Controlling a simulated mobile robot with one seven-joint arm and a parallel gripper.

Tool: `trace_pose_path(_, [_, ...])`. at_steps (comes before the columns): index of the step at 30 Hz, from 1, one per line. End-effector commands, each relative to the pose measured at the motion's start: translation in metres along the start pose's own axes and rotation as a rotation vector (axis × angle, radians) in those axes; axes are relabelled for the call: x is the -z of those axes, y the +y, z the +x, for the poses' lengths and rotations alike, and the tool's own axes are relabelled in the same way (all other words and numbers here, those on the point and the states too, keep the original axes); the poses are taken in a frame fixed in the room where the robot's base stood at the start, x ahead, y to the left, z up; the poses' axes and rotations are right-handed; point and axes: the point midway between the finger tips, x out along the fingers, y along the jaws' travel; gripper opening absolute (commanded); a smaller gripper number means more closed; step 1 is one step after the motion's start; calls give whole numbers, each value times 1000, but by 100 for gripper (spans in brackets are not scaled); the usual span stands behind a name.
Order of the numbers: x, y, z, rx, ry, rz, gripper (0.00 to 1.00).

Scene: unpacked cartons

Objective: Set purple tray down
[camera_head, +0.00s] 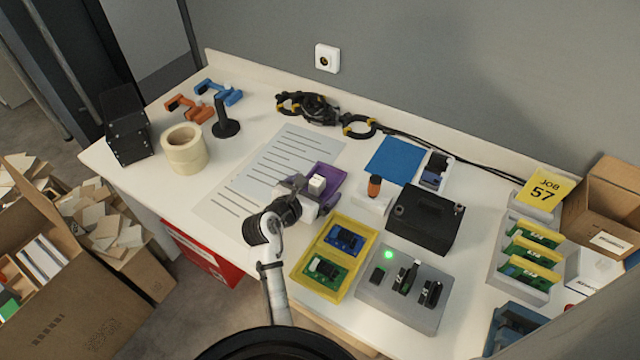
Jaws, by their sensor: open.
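The purple tray (331,174) sits at the middle of the white table, by the right part of the striped paper sheets. A small white block (317,183) shows at the tray's near left part. My gripper (309,190) is open at the near left side of the tray, with its fingers close to the tray's edge. The gripper and wrist hide the tray's near left corner. I cannot tell whether the fingers touch the tray, or whether it rests fully on the surface.
A yellow tray (302,273) with circuit boards and a grey fixture (370,300) stand to the near right. A black box (426,218), a blue mat (396,158) and an orange-brown bottle (374,187) are right of the purple tray. Striped paper sheets (232,208) lie left, with tape rolls (184,150) beyond.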

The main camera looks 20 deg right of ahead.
Motion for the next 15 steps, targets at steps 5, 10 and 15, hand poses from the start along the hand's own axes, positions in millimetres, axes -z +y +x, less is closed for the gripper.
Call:
trace_pose_path(5, [0,-1,18,2,0,0,100])
trace_pose_path(10, [0,0,20,0,0,0,100])
trace_pose_path(15, [0,0,19,0,0,0,87])
